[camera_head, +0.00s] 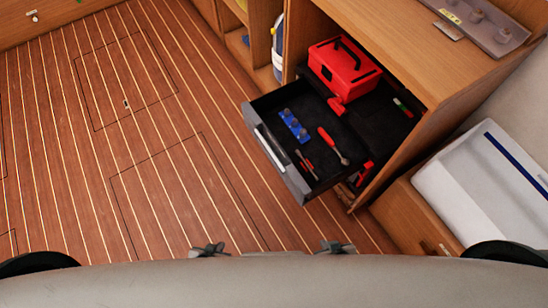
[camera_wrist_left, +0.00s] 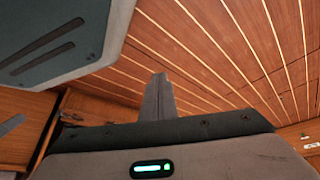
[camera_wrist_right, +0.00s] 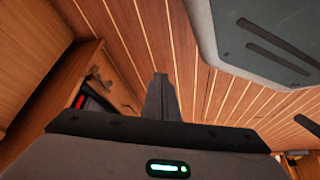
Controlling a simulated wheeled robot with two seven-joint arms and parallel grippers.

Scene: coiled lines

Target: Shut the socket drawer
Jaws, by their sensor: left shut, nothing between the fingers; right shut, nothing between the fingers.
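The socket drawer (camera_head: 290,178) is pulled out of the wooden cabinet at the right of the head view. It has a dark front with a pale handle (camera_head: 270,150) facing the floor area. On its black lining lie a blue socket rail (camera_head: 294,126), a red-handled ratchet (camera_head: 334,146) and small red-handled tools (camera_head: 305,163). My left gripper (camera_wrist_left: 160,95) is shut and empty. My right gripper (camera_wrist_right: 162,97) is shut and empty.
A red toolbox (camera_head: 343,68) stands in the cabinet behind the drawer. A grey tray (camera_head: 485,22) lies on the cabinet top (camera_head: 400,35). A white bin with a blue stripe (camera_head: 480,185) is at the right. The striped wooden floor (camera_head: 120,130) left of the drawer is clear.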

